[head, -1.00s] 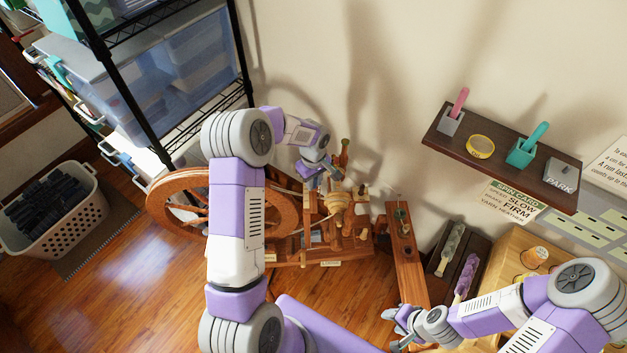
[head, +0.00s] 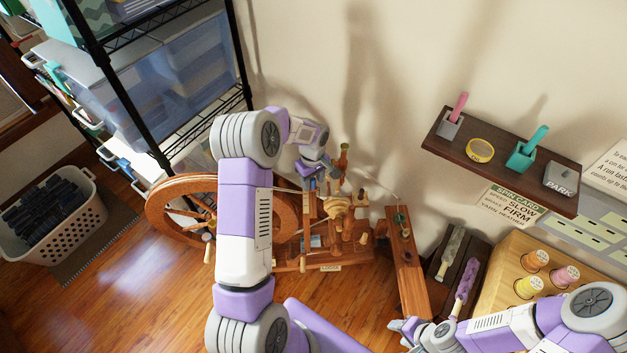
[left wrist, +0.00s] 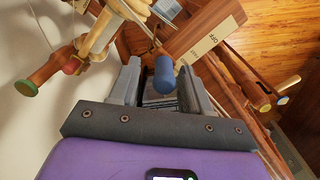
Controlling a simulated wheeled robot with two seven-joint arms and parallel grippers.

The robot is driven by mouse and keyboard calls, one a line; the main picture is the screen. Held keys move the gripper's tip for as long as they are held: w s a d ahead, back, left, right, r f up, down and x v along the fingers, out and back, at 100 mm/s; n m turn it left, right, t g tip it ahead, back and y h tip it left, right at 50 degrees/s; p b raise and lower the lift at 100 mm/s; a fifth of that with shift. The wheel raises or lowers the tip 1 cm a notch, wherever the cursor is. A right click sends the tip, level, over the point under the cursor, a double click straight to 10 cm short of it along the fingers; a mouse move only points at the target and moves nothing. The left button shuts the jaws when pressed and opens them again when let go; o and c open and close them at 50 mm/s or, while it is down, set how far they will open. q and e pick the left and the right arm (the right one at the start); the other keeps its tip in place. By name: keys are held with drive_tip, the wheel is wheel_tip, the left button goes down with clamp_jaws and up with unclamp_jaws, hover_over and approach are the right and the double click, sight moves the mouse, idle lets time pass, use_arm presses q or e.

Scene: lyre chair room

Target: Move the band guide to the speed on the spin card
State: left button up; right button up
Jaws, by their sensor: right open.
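The spinning wheel (head: 157,211) stands on the floor by the wall. My left gripper (head: 322,183) is over its head parts, left of the wooden bobbin (head: 338,207). In the left wrist view the left gripper (left wrist: 160,82) has its fingers apart, with a blue peg (left wrist: 164,72) between them. The peg may be the band guide's handle; I cannot tell. No clear grip on it shows. The spin card (head: 512,208) on the wall reads speed SLOW, brake FIRM, yarn HEATHER. My right gripper (head: 404,335) is open and empty at the lower right.
A dark wall shelf (head: 470,160) carries pink and teal handles, a yellow ring and a PARK block. Below are a dark tray with fibre rolls and a wooden spool stand (head: 497,288). A laundry basket (head: 75,230) and wire rack stand left.

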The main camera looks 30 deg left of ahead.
use_arm(q)
drive_tip(key=shift+s, duration=0.1)
wheel_tip(320, 180, up, 8)
drive_tip(key=shift+f+p, duration=0.15)
drive_tip(key=shift+p, duration=0.25)
idle(0.5)
